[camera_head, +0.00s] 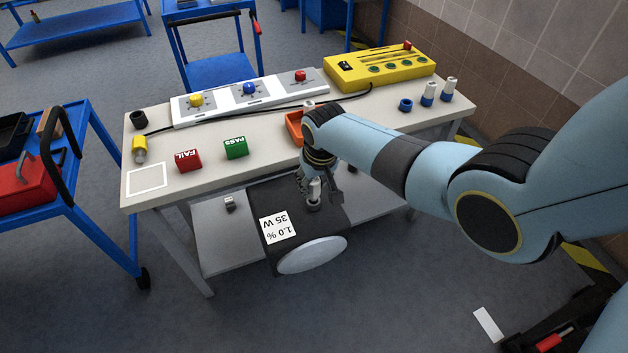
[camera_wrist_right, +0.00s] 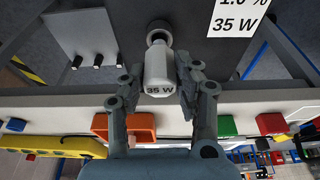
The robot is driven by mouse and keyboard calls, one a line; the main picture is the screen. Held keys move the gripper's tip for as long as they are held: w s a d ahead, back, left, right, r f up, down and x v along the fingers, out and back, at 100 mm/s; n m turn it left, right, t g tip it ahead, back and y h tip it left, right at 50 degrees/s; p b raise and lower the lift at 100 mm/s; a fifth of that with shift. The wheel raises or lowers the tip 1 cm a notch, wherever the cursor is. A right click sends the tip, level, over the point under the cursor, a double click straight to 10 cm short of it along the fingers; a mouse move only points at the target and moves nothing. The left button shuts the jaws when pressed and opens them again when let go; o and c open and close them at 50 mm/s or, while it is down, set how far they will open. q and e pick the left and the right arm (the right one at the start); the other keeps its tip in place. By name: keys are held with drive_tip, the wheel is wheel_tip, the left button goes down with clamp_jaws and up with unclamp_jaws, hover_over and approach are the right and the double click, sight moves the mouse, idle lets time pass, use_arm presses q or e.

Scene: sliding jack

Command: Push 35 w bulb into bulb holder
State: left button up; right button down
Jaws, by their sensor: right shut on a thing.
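My right gripper (camera_head: 318,190) points down over the dark box (camera_head: 335,222), in front of the table. It is shut on a white bulb (camera_head: 314,187); the bulb's "35 W" mark shows in the right wrist view (camera_wrist_right: 158,75), between the two fingers (camera_wrist_right: 158,85). The bulb's far end is at the round grey bulb holder (camera_head: 313,205) on the box, which also shows in the wrist view (camera_wrist_right: 160,30). I cannot tell how deep the bulb sits in it. The box has a "1.0 % 35 W" label (camera_head: 279,227). My left gripper is not in view.
The table (camera_head: 210,150) behind carries a red FAIL block (camera_head: 188,161), a green PASS block (camera_head: 236,148), an orange tray (camera_head: 293,128), a switch panel (camera_head: 245,96) and a yellow unit (camera_head: 380,70). Two white-and-blue pieces (camera_head: 438,91) stand at the right. A blue cart (camera_head: 85,200) is left.

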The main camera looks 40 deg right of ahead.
drive_tip(key=shift+f+b, duration=1.1)
drive_tip(key=shift+f, duration=0.2)
drive_tip(key=c, duration=0.9)
unclamp_jaws()
drive_tip(key=v, duration=1.2)
